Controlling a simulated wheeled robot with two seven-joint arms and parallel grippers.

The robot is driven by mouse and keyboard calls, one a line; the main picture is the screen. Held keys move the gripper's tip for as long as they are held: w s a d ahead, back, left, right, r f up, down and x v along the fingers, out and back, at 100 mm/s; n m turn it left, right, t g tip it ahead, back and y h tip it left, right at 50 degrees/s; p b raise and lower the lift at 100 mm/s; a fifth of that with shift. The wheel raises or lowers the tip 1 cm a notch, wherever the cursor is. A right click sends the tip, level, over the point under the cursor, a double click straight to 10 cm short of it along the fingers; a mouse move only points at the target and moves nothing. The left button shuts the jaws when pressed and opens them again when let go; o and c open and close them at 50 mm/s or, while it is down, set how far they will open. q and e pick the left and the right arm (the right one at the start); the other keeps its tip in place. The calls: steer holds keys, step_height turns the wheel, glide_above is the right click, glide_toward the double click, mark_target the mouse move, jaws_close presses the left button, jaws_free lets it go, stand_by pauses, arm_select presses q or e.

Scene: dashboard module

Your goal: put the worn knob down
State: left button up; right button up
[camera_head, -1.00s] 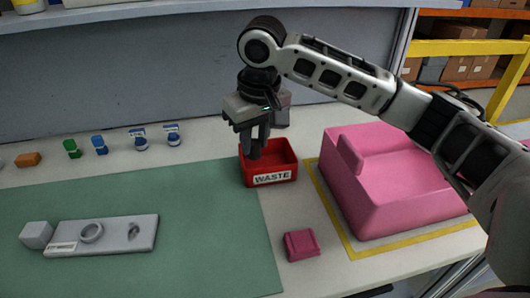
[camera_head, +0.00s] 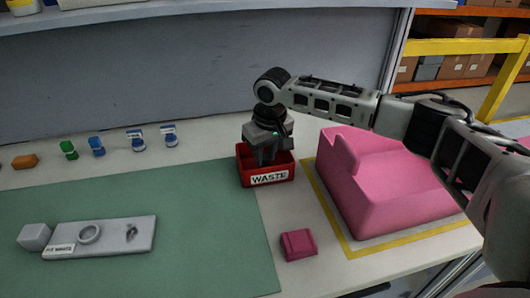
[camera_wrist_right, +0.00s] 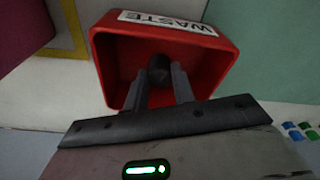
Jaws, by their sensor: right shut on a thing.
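My right gripper (camera_head: 266,158) is lowered into the red bin (camera_head: 268,179) labelled WASTE. In the right wrist view, my right gripper (camera_wrist_right: 163,85) is shut on the worn knob (camera_wrist_right: 159,68), a dark round piece between its fingertips, inside the walls of the red bin (camera_wrist_right: 222,62). Whether the knob touches the bin floor I cannot tell. In the head view the knob is hidden by the gripper and the bin's front wall. My left gripper is not in view.
A grey plate (camera_head: 110,243) with a ring and a small fitting lies on the green mat (camera_head: 200,205), beside a grey cube (camera_head: 34,237). A large pink housing (camera_head: 385,195) and a small pink block (camera_head: 298,245) are right of the mat. Several small coloured parts line the back.

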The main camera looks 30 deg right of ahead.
steer(key=shift+f, duration=0.25)
steer(key=shift+f, duration=0.15)
steer(key=o, duration=1)
steer(key=shift+c, duration=0.2)
steer(key=shift+r, duration=0.3)
step_height(320, 180, up, 12)
steer(key=s, duration=0.1)
steer(key=shift+s, duration=0.35)
steer(key=shift+d, duration=0.1)
